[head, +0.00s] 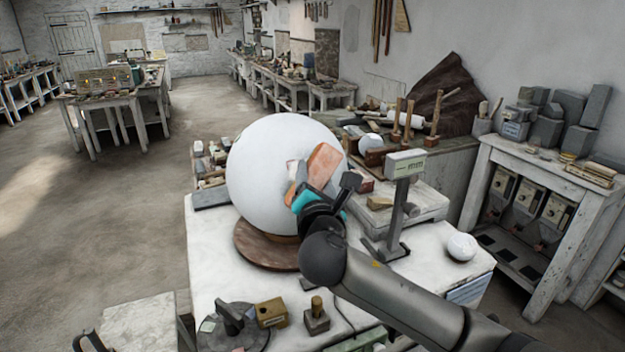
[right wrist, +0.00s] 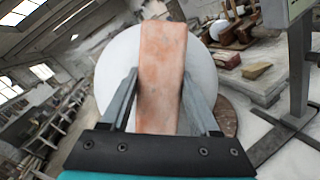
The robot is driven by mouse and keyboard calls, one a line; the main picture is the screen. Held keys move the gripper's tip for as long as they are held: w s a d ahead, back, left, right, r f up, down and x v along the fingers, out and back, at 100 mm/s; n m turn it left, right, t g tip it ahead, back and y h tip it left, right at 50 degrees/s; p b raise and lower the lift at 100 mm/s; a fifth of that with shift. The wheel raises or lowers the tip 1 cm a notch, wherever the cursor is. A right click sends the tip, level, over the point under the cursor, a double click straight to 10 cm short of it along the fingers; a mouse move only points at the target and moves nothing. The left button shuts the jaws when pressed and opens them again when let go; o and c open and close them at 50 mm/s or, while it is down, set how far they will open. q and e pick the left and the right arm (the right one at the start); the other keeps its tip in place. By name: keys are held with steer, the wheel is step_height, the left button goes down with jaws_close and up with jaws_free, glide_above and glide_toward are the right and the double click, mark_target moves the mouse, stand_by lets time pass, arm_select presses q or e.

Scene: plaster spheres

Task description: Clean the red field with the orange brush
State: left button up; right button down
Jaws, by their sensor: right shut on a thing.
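A large white plaster sphere (head: 262,165) rests on a round brown base (head: 262,245) on the white worktable. My right gripper (head: 322,182) is in front of the sphere's right side. It is shut on the orange brush (head: 323,164), which looks like a flat block. In the right wrist view the brush (right wrist: 162,75) stands between the two fingers, with the sphere (right wrist: 118,75) behind it. I cannot tell whether the brush touches the sphere. No red field shows on the visible part of the sphere; brush and gripper hide some of it. My left gripper is not in view.
A scale with a display post (head: 398,200) stands just right of my gripper. A small white ball (head: 461,247) lies near the table's right edge. Small tools and blocks, including a brass-coloured block (head: 271,312), stand at the front.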

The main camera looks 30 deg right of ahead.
steer(key=shift+s+a+f, duration=0.6)
steer(key=shift+s+a, duration=0.2)
steer(key=shift+a, duration=0.1)
steer(key=shift+w+d+f, duration=0.15)
steer(key=shift+w+f, duration=0.05)
steer(key=shift+w, duration=0.5)
stand_by(0.3)
steer(key=shift+s+a+f, duration=0.15)
steer(key=shift+a+f, duration=0.6)
steer(key=shift+f, duration=0.1)
steer(key=shift+w+d+r, duration=0.15)
steer(key=shift+d+r, duration=0.6)
steer(key=shift+r, duration=0.1)
steer(key=shift+w+d+r, duration=0.15)
steer(key=shift+d+r, duration=0.6)
steer(key=shift+r, duration=0.1)
